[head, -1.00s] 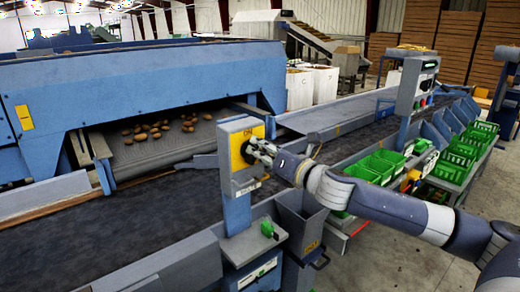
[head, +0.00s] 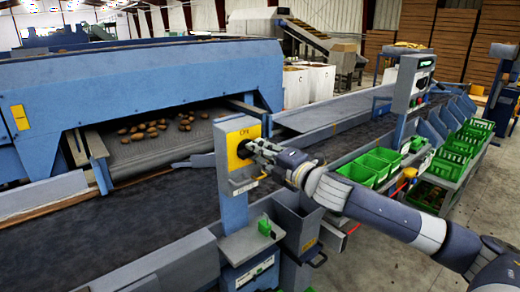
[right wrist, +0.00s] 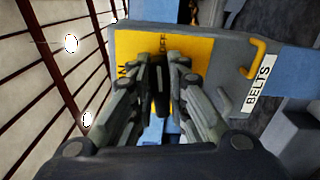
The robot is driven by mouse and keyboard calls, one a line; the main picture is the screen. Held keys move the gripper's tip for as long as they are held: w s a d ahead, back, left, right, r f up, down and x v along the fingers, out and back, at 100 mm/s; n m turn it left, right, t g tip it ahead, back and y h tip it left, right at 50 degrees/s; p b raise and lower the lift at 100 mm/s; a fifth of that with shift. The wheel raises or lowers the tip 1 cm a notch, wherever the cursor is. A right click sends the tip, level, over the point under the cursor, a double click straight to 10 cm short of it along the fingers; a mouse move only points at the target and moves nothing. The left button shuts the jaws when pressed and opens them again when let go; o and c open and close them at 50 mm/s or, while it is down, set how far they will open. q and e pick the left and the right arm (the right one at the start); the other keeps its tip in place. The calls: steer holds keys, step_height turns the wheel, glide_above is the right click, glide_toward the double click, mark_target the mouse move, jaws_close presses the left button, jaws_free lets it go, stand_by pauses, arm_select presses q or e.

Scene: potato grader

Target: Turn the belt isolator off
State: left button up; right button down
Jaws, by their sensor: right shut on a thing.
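The belt isolator is a grey box with a yellow plate (right wrist: 197,52) on a blue post at the belt's near side. It also shows in the head view (head: 236,136). A "BELTS" label (right wrist: 259,83) is on the box. The black isolator handle (right wrist: 160,84) is between the fingers of my right gripper (right wrist: 161,80), which is shut on it. In the wrist view the handle lies roughly upright in the picture, towards partly hidden lettering at the plate's upper edge. In the head view the right gripper (head: 256,150) covers the handle. My left gripper is not in view.
A yellow hasp (right wrist: 258,62) sticks out of the box beside the label. A grey bin (head: 297,222) and a green block (head: 264,226) are below the isolator. Green crates (head: 357,172) stand to the right. Potatoes (head: 150,128) lie on the conveyor behind.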

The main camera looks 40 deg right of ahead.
steer(key=shift+m, duration=0.8)
steer(key=c, duration=1.6)
jaws_free()
steer(key=shift+o, duration=0.2)
steer(key=shift+w+a+f, duration=0.1)
steer(key=shift+w, duration=0.05)
steer(key=s, duration=1.2)
steer(key=shift+d, duration=0.45)
steer(key=shift+d+f, duration=0.1)
